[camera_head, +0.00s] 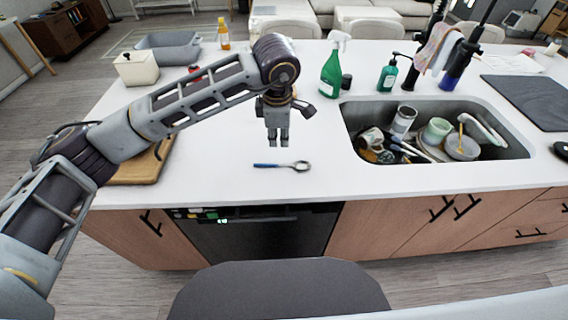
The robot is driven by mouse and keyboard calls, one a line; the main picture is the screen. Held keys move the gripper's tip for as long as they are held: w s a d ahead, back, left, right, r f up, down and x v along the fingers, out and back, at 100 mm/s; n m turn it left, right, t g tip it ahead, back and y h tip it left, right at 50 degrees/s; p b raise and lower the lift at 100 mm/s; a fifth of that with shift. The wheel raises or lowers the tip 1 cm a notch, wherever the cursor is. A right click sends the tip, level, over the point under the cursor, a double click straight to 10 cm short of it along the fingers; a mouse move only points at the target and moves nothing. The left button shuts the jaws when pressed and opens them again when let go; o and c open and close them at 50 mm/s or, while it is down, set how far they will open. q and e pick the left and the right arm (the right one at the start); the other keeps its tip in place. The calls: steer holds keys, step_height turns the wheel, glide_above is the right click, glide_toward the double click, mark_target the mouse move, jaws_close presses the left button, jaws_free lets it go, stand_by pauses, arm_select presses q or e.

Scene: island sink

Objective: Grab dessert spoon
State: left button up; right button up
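The dessert spoon (282,166) lies flat on the white countertop near its front edge. Its blue handle points left and its metal bowl points right. My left gripper (278,143) points down just behind the spoon in the picture. Its two fingers are apart with nothing between them, and it does not appear to touch the spoon. The exact height of the fingertips above the counter is hard to tell. My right gripper is not in view.
The sink (440,135) with several dishes is on the right. A green spray bottle (332,72) and a soap bottle (388,75) stand behind. A wooden board (135,168) lies left, partly under my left arm. The counter around the spoon is clear.

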arm_select(q)
steer(key=p, duration=0.1)
glide_above(282, 165)
steer(key=f, duration=0.5)
steer(key=s+f, duration=0.1)
steer(key=f, duration=0.1)
steer(key=shift+a+f, duration=0.4)
steer(key=shift+w+f, duration=0.1)
steer(key=shift+f, duration=0.25)
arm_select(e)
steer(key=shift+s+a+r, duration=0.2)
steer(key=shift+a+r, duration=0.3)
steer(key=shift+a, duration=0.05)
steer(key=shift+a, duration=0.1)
arm_select(q)
steer(key=shift+f, duration=0.15)
